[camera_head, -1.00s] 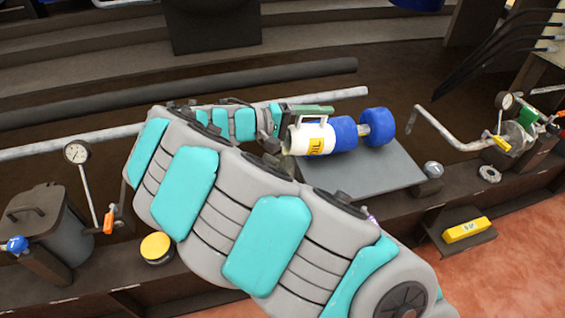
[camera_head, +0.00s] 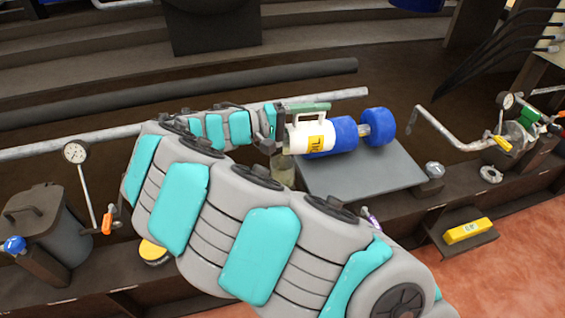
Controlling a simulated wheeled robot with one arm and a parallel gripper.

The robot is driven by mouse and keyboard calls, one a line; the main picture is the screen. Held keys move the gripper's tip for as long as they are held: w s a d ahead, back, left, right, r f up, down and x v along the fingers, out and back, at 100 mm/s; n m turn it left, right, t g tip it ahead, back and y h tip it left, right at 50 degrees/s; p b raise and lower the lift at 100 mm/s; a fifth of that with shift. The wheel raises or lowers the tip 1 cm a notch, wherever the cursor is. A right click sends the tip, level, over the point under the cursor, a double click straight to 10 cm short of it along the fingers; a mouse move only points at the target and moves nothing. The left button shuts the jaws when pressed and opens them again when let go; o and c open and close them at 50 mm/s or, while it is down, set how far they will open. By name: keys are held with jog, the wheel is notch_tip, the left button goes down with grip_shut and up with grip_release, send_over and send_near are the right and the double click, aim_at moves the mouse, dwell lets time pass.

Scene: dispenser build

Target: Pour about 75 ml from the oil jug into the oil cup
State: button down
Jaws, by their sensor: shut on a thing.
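The white oil jug (camera_head: 308,136) with a yellow label lies on its side in the air, its left end at my gripper side. My gripper (camera_head: 312,107), with green fingers, is shut at the jug's white handle; the arm and handle partly hide the grasp. A small translucent cup (camera_head: 282,172), seemingly the oil cup, shows below the jug's left end, partly hidden by my arm. I cannot make out any stream of oil or the level in the cup.
A blue dumbbell-like piece (camera_head: 376,127) is right of the jug, above a grey plate (camera_head: 375,178). A gauge (camera_head: 76,153) and a lidded dark bin (camera_head: 45,222) stand left. A bent pipe (camera_head: 440,130) and a yellow block (camera_head: 467,231) are right.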

aim_at(319, 124)
jog(key=shift+d+p, duration=0.15)
jog(key=shift+p, duration=0.2)
jog(key=shift+w+d+f+y+p, duration=0.1)
jog(key=shift+d+f+y+p, duration=0.05)
jog(key=shift+d+y+p, duration=0.3)
jog(key=shift+w+d+f+g+y, duration=0.1)
jog(key=shift+d+f+g+y, duration=0.15)
jog(key=shift+f+y, duration=0.25)
jog(key=shift+w+d+f+g+y, duration=0.1)
jog(key=shift+d+f+g+y, duration=0.15)
jog(key=shift+f+y, duration=0.35)
jog(key=shift+y, duration=0.05)
